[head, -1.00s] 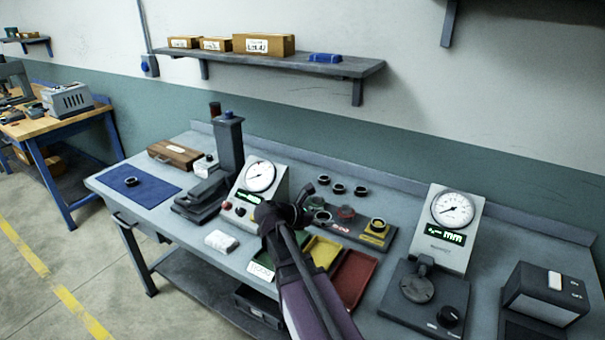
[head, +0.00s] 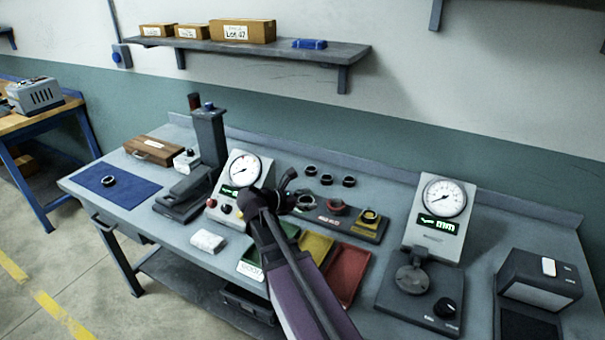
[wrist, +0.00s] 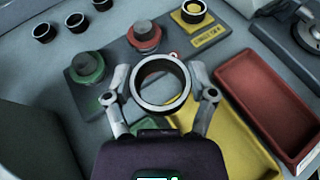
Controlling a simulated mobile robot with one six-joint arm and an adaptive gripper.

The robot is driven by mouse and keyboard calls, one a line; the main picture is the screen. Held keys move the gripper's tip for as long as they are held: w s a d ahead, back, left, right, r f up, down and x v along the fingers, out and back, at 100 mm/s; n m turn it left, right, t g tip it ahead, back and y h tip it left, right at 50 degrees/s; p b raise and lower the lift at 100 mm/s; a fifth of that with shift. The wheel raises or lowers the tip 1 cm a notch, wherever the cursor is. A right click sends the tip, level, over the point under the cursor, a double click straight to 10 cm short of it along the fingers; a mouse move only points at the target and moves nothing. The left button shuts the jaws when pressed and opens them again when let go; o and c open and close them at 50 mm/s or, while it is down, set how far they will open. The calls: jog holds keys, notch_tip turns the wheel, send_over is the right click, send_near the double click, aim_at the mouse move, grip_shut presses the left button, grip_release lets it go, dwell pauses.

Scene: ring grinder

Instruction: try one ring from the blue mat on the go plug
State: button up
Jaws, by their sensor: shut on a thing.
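My gripper (wrist: 161,74) is shut on a dark metal ring with a bright rim (wrist: 160,107). In the wrist view the ring is level between the fingers, its hole facing the camera. The green plug (wrist: 88,67), apparently the go plug, stands left of and beyond the ring on a dark stand. The ring is apart from it in the picture; its height over the stand is unclear. In the head view my gripper (head: 284,197) is at the stand's left end and partly hides the green plug. The blue mat (head: 133,192) at the bench's left bears one ring (head: 108,181).
A red plug (wrist: 145,37) and a yellow-marked place with a ring (wrist: 193,12) share the stand (head: 352,228). Three loose rings (head: 326,180) lie behind it. Yellow (head: 317,247) and red (head: 347,272) trays lie in front. Dial gauges stand left (head: 243,168) and right (head: 444,199).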

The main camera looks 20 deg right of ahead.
aim_at(305, 190)
jog(key=w+d+n+t, duration=0.1)
jog(key=w+d, duration=0.1)
jog(key=w, duration=0.2)
jog(key=w+d+n+t, duration=0.1)
jog(key=w+d, duration=0.1)
jog(key=w, duration=0.3)
jog(key=w+d+n+t, duration=0.1)
jog(key=w+d+t, duration=0.1)
jog(key=w, duration=0.3)
jog(key=shift+d+f+n+y, duration=0.1)
jog(key=shift+d+n+y, duration=0.05)
jog(key=shift+n+y, duration=0.2)
jog(key=shift+s+f+b, duration=0.1)
jog(key=shift+f+b, duration=0.15)
jog(key=shift+b, duration=0.1)
jog(key=shift+f+b, duration=3.05)
jog(key=o, duration=1.1)
jog(key=shift+o, duration=0.2)
